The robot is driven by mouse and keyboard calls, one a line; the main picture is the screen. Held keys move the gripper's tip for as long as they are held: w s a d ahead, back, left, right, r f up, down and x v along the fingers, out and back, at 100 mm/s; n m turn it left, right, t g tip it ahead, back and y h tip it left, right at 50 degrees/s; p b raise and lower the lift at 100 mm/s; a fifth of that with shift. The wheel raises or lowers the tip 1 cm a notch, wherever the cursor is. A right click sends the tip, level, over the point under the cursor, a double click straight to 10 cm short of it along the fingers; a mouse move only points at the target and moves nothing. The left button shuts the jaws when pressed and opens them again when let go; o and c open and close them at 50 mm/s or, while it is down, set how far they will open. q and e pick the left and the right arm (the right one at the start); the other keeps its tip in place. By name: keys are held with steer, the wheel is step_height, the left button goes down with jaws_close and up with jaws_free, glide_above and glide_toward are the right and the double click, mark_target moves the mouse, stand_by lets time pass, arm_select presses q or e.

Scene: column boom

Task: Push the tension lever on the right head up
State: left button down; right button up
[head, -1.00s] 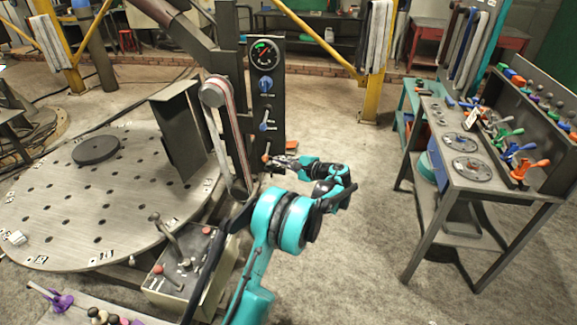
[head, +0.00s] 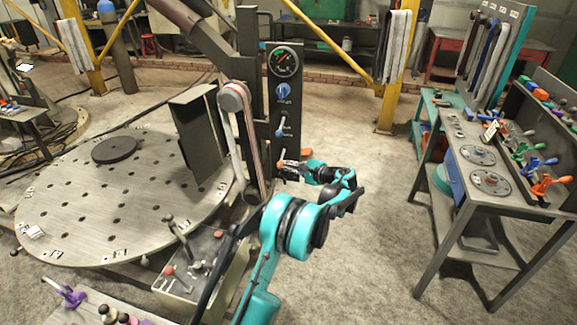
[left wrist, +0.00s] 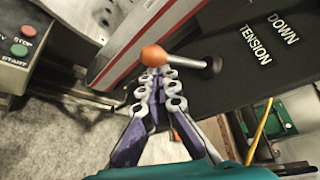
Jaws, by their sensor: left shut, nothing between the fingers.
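The tension lever (left wrist: 185,60) is a grey rod with an orange ball knob (left wrist: 153,55), on a dark panel lettered TENSION and DOWN (left wrist: 268,40). In the head view the knob (head: 279,164) shows small, low on the upright dark panel (head: 284,110). My left gripper (left wrist: 158,76) is shut and empty, its fingertips right at the knob. I cannot tell whether they touch it. In the head view the left gripper (head: 287,167) is beside the knob and partly covers the lever. My right gripper is not in view.
Above the lever the panel carries a gauge (head: 283,62), a blue knob (head: 283,91) and a blue lever (head: 280,128). A belt arm (head: 240,130) stands close left. A round perforated table (head: 85,190) is further left. A workbench (head: 485,165) stands right; floor between is clear.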

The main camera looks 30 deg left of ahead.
arm_select(q)
steer(key=shift+s+r+p, duration=0.1)
steer(key=shift+r+p, duration=0.15)
steer(key=shift+p, duration=0.05)
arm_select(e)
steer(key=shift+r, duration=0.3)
arm_select(q)
steer(key=r+m+g+p, duration=0.1)
steer(key=r+m+g+h+p, duration=0.1)
steer(key=r+p, duration=0.1)
steer(key=r+m+g+h+p, duration=0.1)
steer(key=r+m+p, duration=0.1)
steer(key=shift+s+d+r, duration=0.1)
steer(key=shift+s+r, duration=0.15)
steer(key=shift+s, duration=0.15)
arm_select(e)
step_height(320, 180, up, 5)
arm_select(q)
steer(key=shift+r, duration=0.15)
stand_by(0.4)
